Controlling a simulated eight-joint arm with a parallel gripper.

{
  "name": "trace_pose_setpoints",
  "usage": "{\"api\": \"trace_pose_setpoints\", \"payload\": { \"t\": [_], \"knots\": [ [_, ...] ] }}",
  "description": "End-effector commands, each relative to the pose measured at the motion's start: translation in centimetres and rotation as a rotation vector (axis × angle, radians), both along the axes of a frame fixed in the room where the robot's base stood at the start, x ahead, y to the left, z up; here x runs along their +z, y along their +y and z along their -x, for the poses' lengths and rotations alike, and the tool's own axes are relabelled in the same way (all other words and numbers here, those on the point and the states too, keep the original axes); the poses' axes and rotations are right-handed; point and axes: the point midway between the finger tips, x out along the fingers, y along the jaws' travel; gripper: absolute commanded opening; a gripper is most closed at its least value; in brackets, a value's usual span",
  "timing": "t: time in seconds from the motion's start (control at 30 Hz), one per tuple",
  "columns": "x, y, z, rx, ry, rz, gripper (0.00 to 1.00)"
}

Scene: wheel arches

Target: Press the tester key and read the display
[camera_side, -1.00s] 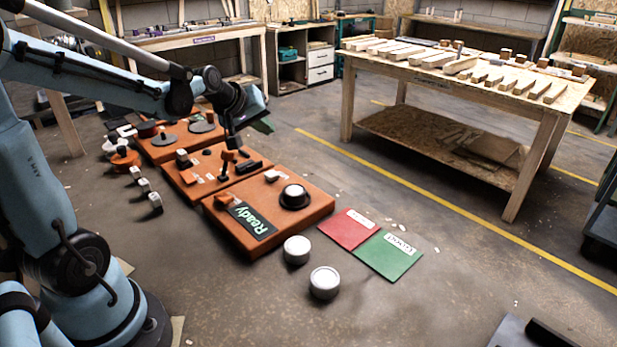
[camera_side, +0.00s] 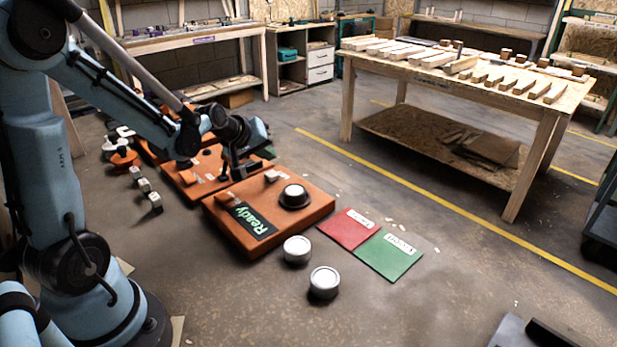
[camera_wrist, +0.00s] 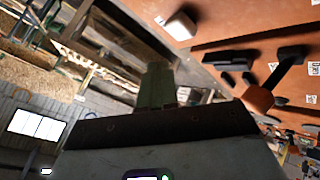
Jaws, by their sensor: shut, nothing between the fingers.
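The tester is an orange slab (camera_side: 232,233) on the floor, with a dark display (camera_side: 251,219) reading "Ready" in green. A small pale block (camera_side: 271,176) stands at its far edge and a small orange block (camera_side: 226,197) at its left; I cannot tell which is the key. A silver-topped puck (camera_side: 295,193) sits in a black ring on the slab. My gripper (camera_side: 267,153) is shut and empty, above and beyond the far edge, apart from the slab. Its green fingers (camera_wrist: 157,86) show in the wrist view, with a white block (camera_wrist: 181,25) on orange beyond.
Two loose pucks (camera_side: 297,250) (camera_side: 324,282) stand in front of the tester. A red mat (camera_side: 345,231) and a green mat (camera_side: 388,257) lie at its right. More orange panels stretch behind, partly hidden by my arm. Small cubes (camera_side: 155,202) line their left side.

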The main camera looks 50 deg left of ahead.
Motion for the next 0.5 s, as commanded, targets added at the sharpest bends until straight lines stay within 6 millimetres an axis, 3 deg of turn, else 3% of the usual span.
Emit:
{"api": "trace_pose_setpoints", "payload": {
  "t": [0.2,0.5],
  "knots": [
    [-1.7,0.0,0.0,0.0,0.0,0.0,0.0],
    [-2.0,0.0,0.0,0.0,0.0,0.0,0.0]
  ]
}}
